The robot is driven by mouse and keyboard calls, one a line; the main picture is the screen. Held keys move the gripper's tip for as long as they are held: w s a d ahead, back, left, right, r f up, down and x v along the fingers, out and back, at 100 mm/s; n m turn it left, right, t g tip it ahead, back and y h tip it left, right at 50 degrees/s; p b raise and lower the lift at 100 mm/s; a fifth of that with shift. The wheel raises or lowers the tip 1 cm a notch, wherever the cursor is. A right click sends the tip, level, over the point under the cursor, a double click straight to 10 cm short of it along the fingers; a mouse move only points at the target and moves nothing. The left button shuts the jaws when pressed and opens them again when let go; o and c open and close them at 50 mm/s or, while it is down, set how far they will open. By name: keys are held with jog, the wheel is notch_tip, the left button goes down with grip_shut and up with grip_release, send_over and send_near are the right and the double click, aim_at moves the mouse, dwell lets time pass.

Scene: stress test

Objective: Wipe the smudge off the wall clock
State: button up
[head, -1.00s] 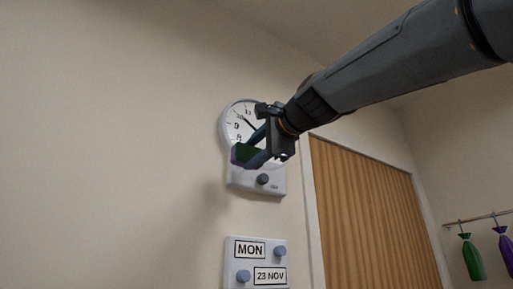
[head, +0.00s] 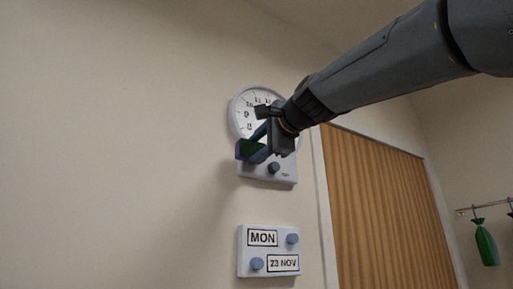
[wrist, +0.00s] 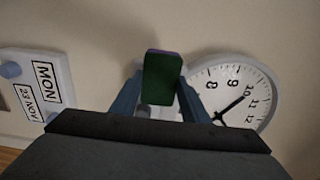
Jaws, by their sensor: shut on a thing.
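The round white wall clock (head: 243,110) hangs on the wall, its right and lower parts hidden by my gripper. In the wrist view the clock (wrist: 228,85) shows at the right, its lower part cut off by my gripper body. My gripper (head: 256,148) is shut on a green pad with a purple edge (head: 247,151). The pad (wrist: 161,70) stands between the fingers in the wrist view, left of the clock face. It overlaps the clock's lower edge in the head view; I cannot tell whether it touches. I see no smudge on the visible face.
A white panel with a dark knob (head: 273,168) sits just below the clock. A calendar plate (head: 270,250) with blue knobs is lower on the wall. A wooden door (head: 385,210) is at the right. A green bag (head: 486,243) hangs from a rail.

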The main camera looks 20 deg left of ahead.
aim_at(265, 161)
jog(key=shift+p+x, duration=0.45)
jog(key=shift+x, duration=0.4)
dwell(0.3)
jog(key=shift+w+d+f+b, duration=0.1)
jog(key=shift+w+d+b, duration=0.25)
jog(key=shift+w+d, duration=0.25)
jog(key=shift+w+d+b, duration=0.3)
jog(key=shift+w+d, duration=0.3)
jog(key=shift+w, duration=0.25)
jog(key=shift+s+a+p, duration=0.45)
jog(key=shift+s, duration=0.2)
jog(key=shift+s+a+p, duration=0.4)
jog(key=shift+s+a, duration=0.1)
jog(key=shift+s, duration=0.15)
jog(key=shift+s+a, duration=0.25)
jog(key=shift+d, duration=0.1)
